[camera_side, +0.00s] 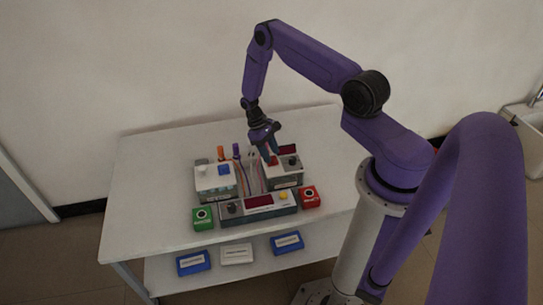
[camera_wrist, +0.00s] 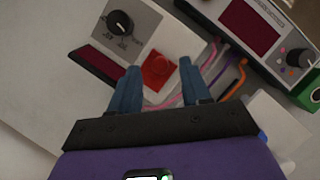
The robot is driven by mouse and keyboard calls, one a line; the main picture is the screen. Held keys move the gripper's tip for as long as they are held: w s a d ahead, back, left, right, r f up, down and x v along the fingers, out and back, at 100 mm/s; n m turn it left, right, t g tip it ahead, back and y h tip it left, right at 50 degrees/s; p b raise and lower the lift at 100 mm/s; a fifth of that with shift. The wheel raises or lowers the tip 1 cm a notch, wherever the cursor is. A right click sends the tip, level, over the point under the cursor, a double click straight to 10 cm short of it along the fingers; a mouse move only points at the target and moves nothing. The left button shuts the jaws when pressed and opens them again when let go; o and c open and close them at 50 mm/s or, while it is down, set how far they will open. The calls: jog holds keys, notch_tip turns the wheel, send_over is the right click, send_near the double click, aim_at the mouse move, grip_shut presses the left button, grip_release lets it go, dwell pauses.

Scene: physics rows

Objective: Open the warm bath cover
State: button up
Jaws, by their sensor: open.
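A bath unit with a red handle block (camera_wrist: 158,72) on its white cover (camera_wrist: 165,40) carries a dial and a dark red display. I take it as the warm bath by its red colour; no label is readable. In the side view this unit (camera_side: 284,177) is the right one of two, and its cover looks shut. My gripper (camera_wrist: 160,66) is open, pointing down over the red block, with a blue finger on either side of it. I cannot tell whether the fingers touch it. In the side view my gripper (camera_side: 270,153) hides part of the cover.
A similar unit with a blue block (camera_side: 224,170) stands to the left, with colored cables (camera_side: 240,155) between. A control box (camera_side: 259,206) lies in front, with green (camera_side: 203,217) and red (camera_side: 309,197) button boxes beside it. The table's (camera_side: 150,190) left side is clear.

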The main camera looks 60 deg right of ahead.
jog(key=shift+x, duration=0.95)
grip_shut()
jog(key=shift+s+a, duration=1.85)
grip_release()
jog(key=shift+w, duration=0.1)
